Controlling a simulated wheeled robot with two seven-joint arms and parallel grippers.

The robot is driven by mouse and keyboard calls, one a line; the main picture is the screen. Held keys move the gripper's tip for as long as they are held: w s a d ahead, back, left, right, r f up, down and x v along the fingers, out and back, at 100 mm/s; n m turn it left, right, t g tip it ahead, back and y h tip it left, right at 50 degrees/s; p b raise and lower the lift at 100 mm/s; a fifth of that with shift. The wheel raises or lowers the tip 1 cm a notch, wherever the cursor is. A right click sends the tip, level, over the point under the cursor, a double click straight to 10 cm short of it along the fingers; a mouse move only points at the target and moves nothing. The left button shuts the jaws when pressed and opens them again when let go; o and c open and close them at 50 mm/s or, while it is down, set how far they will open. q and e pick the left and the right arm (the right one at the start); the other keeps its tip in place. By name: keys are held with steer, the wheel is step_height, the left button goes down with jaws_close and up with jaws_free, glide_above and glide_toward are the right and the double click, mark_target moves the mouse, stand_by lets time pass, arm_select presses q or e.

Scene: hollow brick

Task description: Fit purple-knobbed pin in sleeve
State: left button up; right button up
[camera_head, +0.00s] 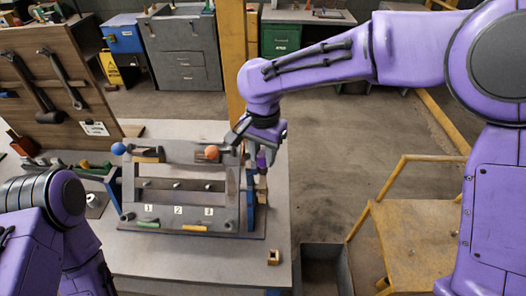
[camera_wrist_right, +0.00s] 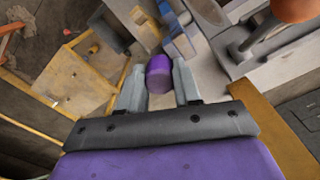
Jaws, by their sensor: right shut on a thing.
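My right gripper (camera_head: 260,152) is at the right end of the grey fixture (camera_head: 180,212), above the bench. Its two fingers stand on either side of the purple knob (camera_wrist_right: 158,73) and are shut on it. The knob also shows small below the gripper in the head view (camera_head: 262,160). The pin's shaft is hidden. I cannot tell which part is the sleeve. A small hollow block (camera_head: 273,257) with a dark opening stands near the bench's right front. Of my left arm, only links show at the lower left, and its gripper is out of view.
A tool board (camera_head: 50,90) stands at the left. An open grey bin (camera_head: 325,265) and a yellow stand (camera_head: 415,240) are right of the bench (camera_head: 150,275).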

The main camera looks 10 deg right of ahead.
steer(key=shift+f, duration=0.2)
steer(key=o, duration=1.1)
steer(key=shift+o, duration=0.2)
step_height(320, 180, up, 10)
steer(key=shift+r+b, duration=0.25)
steer(key=shift+b, duration=0.25)
